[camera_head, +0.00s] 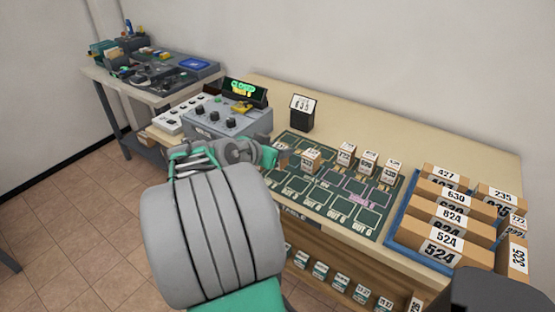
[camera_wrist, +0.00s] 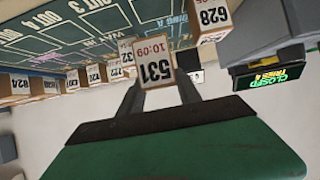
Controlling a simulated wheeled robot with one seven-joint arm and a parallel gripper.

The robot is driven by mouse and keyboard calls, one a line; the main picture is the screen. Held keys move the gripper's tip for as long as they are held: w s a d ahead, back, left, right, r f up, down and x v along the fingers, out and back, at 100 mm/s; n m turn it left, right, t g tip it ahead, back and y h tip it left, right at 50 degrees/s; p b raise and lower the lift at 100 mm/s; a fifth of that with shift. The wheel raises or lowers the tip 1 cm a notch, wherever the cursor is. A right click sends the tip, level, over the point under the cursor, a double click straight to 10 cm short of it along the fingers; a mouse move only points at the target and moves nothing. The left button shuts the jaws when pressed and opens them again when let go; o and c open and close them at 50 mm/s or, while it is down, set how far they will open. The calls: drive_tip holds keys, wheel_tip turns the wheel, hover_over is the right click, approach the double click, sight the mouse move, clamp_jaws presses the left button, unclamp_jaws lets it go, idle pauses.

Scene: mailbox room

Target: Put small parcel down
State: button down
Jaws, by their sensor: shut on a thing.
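A small brown parcel (camera_wrist: 155,71) with a white label reading 531 and 10:09 sits between the fingers of my gripper (camera_wrist: 161,88) in the wrist view. My gripper (camera_head: 275,155) is shut on it. In the head view the gripper is at the left part of the green marked mat (camera_head: 293,193), close above it; the held parcel is mostly hidden there, and I cannot tell whether it touches the mat. Another small parcel (camera_head: 311,160) stands on the mat just right of my gripper.
Several small parcels (camera_head: 367,163) stand along the mat's back right. A blue tray (camera_head: 403,232) with larger numbered boxes is at right. A black sign (camera_head: 303,113) stands behind the mat. A grey machine (camera_head: 228,120) with knobs and a CLOSED display (camera_head: 244,91) is at left.

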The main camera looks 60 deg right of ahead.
drive_tip(key=shift+w+d+f, duration=0.2)
drive_tip(key=shift+d+f, duration=0.2)
drive_tip(key=shift+f, duration=0.1)
drive_tip(key=shift+w+d+f, duration=0.2)
drive_tip(key=shift+d+f, duration=0.2)
drive_tip(key=shift+f, duration=0.05)
drive_tip(key=shift+w+d+f, duration=0.1)
drive_tip(key=shift+d+f, duration=0.05)
drive_tip(key=shift+f, duration=1.6)
drive_tip(key=shift+f, duration=0.25)
drive_tip(key=c, duration=0.8)
unclamp_jaws()
drive_tip(key=shift+r, duration=0.1)
drive_tip(key=shift+c, duration=0.2)
